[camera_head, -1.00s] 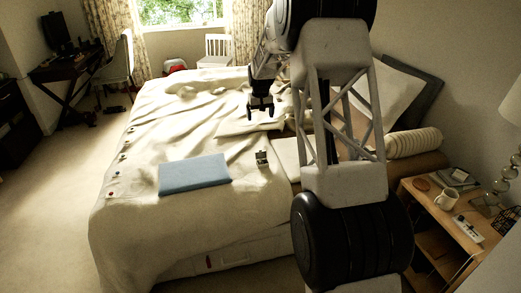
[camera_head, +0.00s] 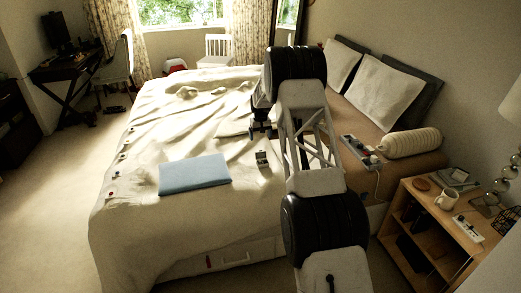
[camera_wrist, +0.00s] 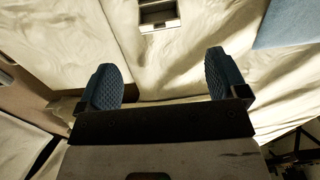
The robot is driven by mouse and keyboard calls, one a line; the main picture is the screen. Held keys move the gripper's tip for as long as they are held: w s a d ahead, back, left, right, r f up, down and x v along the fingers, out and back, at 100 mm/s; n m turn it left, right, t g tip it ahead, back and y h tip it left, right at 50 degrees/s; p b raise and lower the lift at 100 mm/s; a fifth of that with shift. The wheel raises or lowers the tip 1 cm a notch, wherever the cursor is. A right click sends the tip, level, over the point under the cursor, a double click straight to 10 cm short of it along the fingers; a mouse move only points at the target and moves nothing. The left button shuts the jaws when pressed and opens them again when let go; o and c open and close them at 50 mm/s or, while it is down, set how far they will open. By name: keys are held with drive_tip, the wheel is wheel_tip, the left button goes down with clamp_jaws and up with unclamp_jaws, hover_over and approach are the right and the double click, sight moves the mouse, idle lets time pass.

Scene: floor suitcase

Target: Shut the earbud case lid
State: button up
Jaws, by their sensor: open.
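The earbud case (camera_head: 262,158) is a small pale box on the bed, right of the blue folded item, with its lid raised. In the wrist view the case (camera_wrist: 158,17) shows at the top edge, partly cut off, with a dark inside. My gripper (camera_head: 262,133) is above the bed, beyond the case in the head view and apart from it. In the wrist view my gripper (camera_wrist: 163,82) has its two blue pads wide apart with nothing between them.
The blue folded item (camera_head: 194,174) lies left of the case on the rumpled cream bedding (camera_head: 150,215). A power strip (camera_head: 360,150) and a rolled cushion (camera_head: 410,143) lie at the right.

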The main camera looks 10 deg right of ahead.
sight(261, 154)
drive_tip(key=shift+w+d+f, duration=0.1)
drive_tip(key=shift+w+f, duration=0.1)
drive_tip(key=shift+f, duration=0.25)
drive_tip(key=shift+f, duration=0.1)
drive_tip(key=shift+f, duration=3.8)
drive_tip(key=shift+c, duration=0.3)
drive_tip(key=c, duration=0.9)
